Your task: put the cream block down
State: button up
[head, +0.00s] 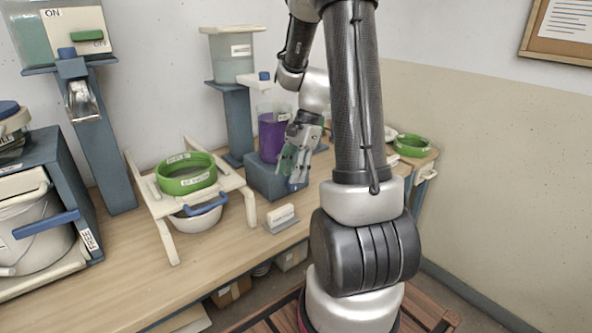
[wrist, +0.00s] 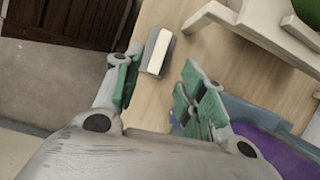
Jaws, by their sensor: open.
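A purple-filled container (head: 271,136) stands on a blue-grey stand (head: 264,181) close to my gripper. Left of the block, a cream rack (head: 231,183) carries a green ring (head: 186,178) above a white bowl (head: 199,219). Another green ring (head: 411,146) lies at the right end.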

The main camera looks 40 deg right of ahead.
jog(key=s+a+r+n+t+h, duration=0.2)
jog(key=s+a+r+n, duration=0.1)
jog(key=s+r+n, duration=0.5)
jog(key=s+a+r+n+t+h, duration=0.2)
jog(key=s+a+r+n, duration=0.2)
jog(key=s+r+n, duration=0.4)
jog(key=shift+r+n, duration=0.25)
jog(key=shift+n, duration=0.05)
jog(key=shift+s, duration=0.1)
